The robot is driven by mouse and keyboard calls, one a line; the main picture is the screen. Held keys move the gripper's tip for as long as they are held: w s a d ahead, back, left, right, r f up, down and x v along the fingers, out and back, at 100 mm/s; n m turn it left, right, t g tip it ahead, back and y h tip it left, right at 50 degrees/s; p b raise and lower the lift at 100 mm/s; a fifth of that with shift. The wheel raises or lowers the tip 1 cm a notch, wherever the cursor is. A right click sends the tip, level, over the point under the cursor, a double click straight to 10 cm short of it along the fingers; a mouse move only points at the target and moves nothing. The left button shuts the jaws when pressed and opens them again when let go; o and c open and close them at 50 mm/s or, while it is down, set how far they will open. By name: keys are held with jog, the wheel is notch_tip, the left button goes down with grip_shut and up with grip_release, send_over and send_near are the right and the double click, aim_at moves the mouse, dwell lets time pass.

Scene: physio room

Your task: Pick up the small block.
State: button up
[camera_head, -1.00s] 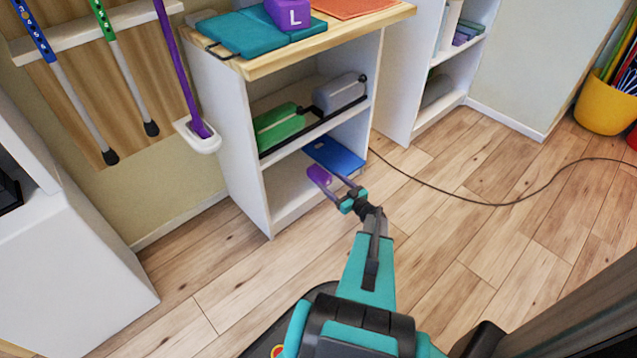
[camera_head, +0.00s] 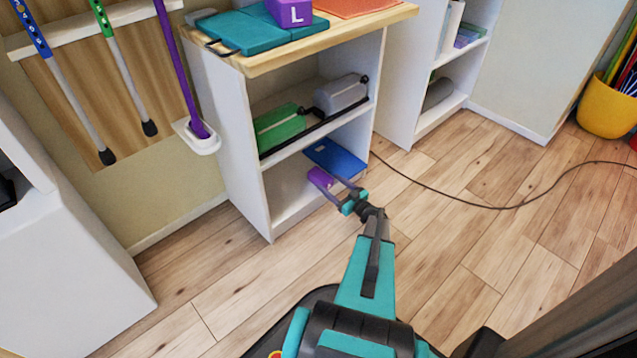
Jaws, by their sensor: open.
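A small purple block (camera_head: 319,177) lies on the bottom shelf of the white shelf unit (camera_head: 232,150), near its front. My gripper (camera_head: 340,187) reaches in at the front of that shelf from the lower right. Its two fingers are apart and point at the block, with the tips close to its sides. I cannot tell whether they touch it. A larger purple block marked L (camera_head: 290,12) stands on the unit's wooden top.
A blue flat board (camera_head: 336,158) lies right behind the fingers on the bottom shelf. A dark cable (camera_head: 480,206) crosses the floor.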

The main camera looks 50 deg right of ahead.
aim_at(314, 170)
jog(key=shift+w+d+b, duration=0.2)
jog(key=shift+w+b, duration=0.6)
jog(key=shift+w, duration=2.1)
jog(key=shift+w+f+b, duration=0.1)
jog(key=shift+w+b, duration=0.7)
jog(key=shift+w, duration=0.05)
jog(key=shift+w+d+b, duration=0.15)
jog(key=shift+w+b, duration=0.7)
jog(key=shift+w, duration=0.9)
jog(key=shift+r, duration=0.2)
jog(key=shift+c, duration=0.5)
jog(key=c, duration=1)
